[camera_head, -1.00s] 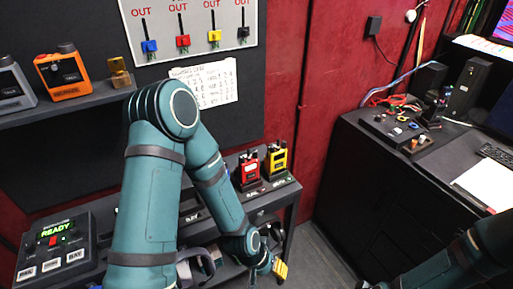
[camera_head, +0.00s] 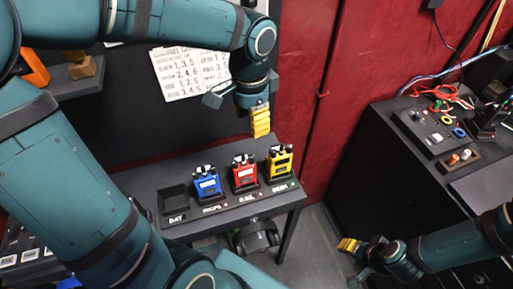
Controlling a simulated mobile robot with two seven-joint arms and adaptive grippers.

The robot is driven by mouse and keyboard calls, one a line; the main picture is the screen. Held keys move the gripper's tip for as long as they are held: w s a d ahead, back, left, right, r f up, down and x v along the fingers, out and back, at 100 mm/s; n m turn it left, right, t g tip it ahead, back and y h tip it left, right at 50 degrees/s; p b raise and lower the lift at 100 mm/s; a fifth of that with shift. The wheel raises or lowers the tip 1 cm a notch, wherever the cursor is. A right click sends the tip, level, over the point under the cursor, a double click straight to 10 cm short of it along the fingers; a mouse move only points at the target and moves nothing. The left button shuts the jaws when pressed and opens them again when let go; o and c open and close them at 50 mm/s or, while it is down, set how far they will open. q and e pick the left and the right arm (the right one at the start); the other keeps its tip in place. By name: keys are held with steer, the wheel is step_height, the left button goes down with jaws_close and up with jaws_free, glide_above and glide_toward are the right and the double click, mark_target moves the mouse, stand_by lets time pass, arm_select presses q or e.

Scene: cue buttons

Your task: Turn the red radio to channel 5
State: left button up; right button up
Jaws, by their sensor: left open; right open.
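The red radio (camera_head: 244,178) stands upright in its slot on the dark shelf, between a blue radio (camera_head: 206,188) and a yellow radio (camera_head: 280,164). It has dark knobs on top and a small light display that is too small to read. My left gripper (camera_head: 261,122) has yellow fingertips pointing down, above and behind the radios in the picture, apart from the red one. It is open and empty. My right gripper (camera_head: 348,246) is open and empty at the lower right, away from the radios, over the floor gap.
The dark shelf (camera_head: 160,172) has an empty recess (camera_head: 174,199) left of the blue radio. A paper sheet with number rows (camera_head: 190,72) hangs on the back wall. A black bench (camera_head: 385,150) with wires and small parts stands at right. My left arm covers much of the left side.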

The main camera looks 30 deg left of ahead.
mark_target(252, 156)
arm_select(q)
step_height(252, 156, down, 13)
steer(key=shift+f+b, duration=0.15)
steer(key=shift+b, duration=1.05)
jaws_close()
